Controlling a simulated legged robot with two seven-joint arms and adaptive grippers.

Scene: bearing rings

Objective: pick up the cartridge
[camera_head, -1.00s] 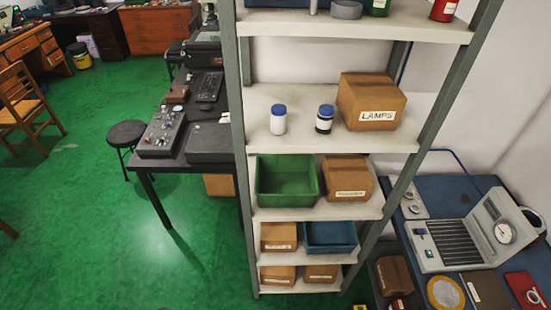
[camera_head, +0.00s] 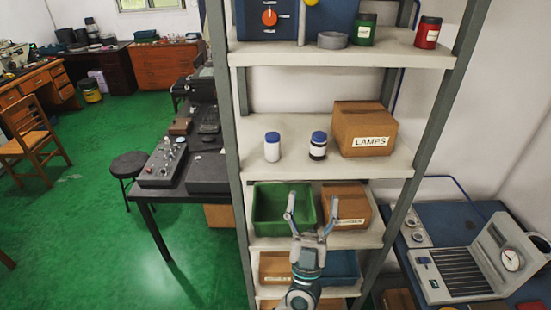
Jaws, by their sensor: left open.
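I cannot tell for certain which thing is the cartridge. On the middle shelf (camera_head: 330,168) stand two small upright containers: a white bottle with a blue lid (camera_head: 272,148) and a dark bottle with a white label and blue lid (camera_head: 318,146). They stand apart, left of the LAMPS box. My left gripper (camera_head: 312,206) comes up from the bottom of the view, fingers spread and pointing up, with nothing between them. It is below the two bottles in the picture, in front of the lower bins, and partly hides them. My right gripper does not show.
A brown LAMPS box (camera_head: 363,130) stands right of the bottles. Above are a grey ring (camera_head: 332,40), a green jar (camera_head: 365,30) and a red jar (camera_head: 427,33). Below is a green bin (camera_head: 268,210). Grey shelf posts (camera_head: 222,110) flank the shelves.

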